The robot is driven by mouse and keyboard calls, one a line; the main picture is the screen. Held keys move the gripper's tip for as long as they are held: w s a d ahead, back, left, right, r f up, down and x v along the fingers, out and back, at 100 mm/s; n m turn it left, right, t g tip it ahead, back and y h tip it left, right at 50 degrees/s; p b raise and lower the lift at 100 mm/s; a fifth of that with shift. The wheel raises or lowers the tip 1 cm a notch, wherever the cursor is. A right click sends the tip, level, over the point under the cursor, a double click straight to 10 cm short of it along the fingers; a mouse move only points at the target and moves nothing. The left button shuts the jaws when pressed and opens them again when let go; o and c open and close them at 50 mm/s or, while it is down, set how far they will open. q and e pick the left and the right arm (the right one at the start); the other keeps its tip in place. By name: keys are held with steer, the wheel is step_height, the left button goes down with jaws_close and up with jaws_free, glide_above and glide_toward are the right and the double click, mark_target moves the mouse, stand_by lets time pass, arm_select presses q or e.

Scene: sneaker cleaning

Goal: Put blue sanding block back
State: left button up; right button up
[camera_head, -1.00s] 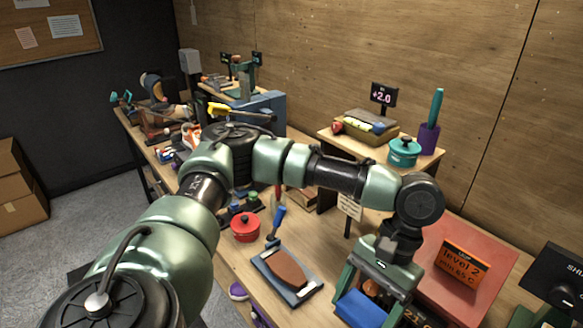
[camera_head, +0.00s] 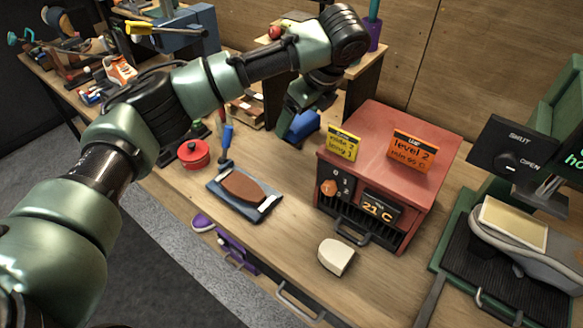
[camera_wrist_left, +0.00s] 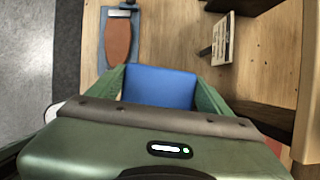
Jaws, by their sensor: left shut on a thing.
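The blue sanding block (camera_head: 302,126) is in my left gripper (camera_head: 298,112), which is shut on it. In the left wrist view the blue block (camera_wrist_left: 160,87) sits between the two green fingers of the left gripper (camera_wrist_left: 160,92). In the head view the block is beside the red oven, to its left, over or near the wooden bench; I cannot tell whether it touches the bench. My right gripper is not in view.
A red oven (camera_head: 379,160) stands right of the gripper. A grey tray (camera_head: 217,184) with a brown sole (camera_head: 243,187), a red pot (camera_head: 194,154) and a blue-handled tool (camera_head: 226,142) lie left. A cream block (camera_head: 336,256) lies in front. A raised shelf stands behind.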

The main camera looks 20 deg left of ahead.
arm_select(q)
steer(key=w+a+f+m+t+h+b, duration=0.1)
steer(key=w+a+m+t+h+b, duration=0.2)
steer(key=w+m, duration=0.7)
steer(key=f+p, duration=0.1)
steer(key=f, duration=0.4)
steer(key=s+f+m+p, duration=0.1)
steer(key=f, duration=0.3)
steer(key=s+a+f+m+h+p, duration=0.1)
steer(key=f, duration=0.4)
steer(key=shift+f, duration=0.35)
steer(key=shift+w+f+p, duration=0.1)
steer(key=shift+f+p, duration=0.25)
steer(key=shift+f, duration=2.15)
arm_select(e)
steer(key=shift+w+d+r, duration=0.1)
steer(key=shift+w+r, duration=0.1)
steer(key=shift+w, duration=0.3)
arm_select(q)
steer(key=o, duration=1.3)
steer(key=v, duration=1.2)
steer(key=shift+w+r+b, duration=0.1)
steer(key=shift+w+b, duration=0.05)
steer(key=shift+b, duration=0.2)
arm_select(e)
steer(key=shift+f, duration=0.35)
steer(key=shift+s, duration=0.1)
